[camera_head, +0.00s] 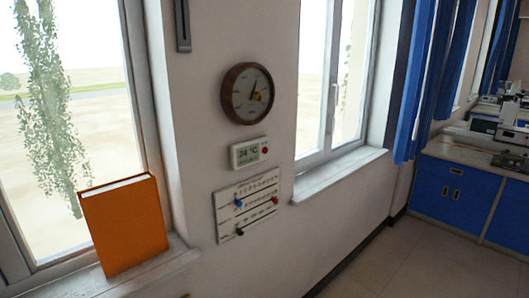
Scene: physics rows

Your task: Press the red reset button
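A small white thermostat-like box (249,153) with a display reading 24 °C is fixed to the wall. A small red round button (265,150) sits at the right of its display. Below it hangs a white panel (247,203) with rows of markings and several small knobs or pins. One of these is red (274,200), one blue (239,203) and one black (240,232). I cannot read any label saying which red part is the reset. Neither of my grippers is in view.
A round wooden clock (247,93) hangs above the box. An orange book (124,226) stands on the left windowsill (170,260). A second windowsill (338,175) juts out at right. Blue cabinets (455,192) stand farther right, with open floor (420,265) before them.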

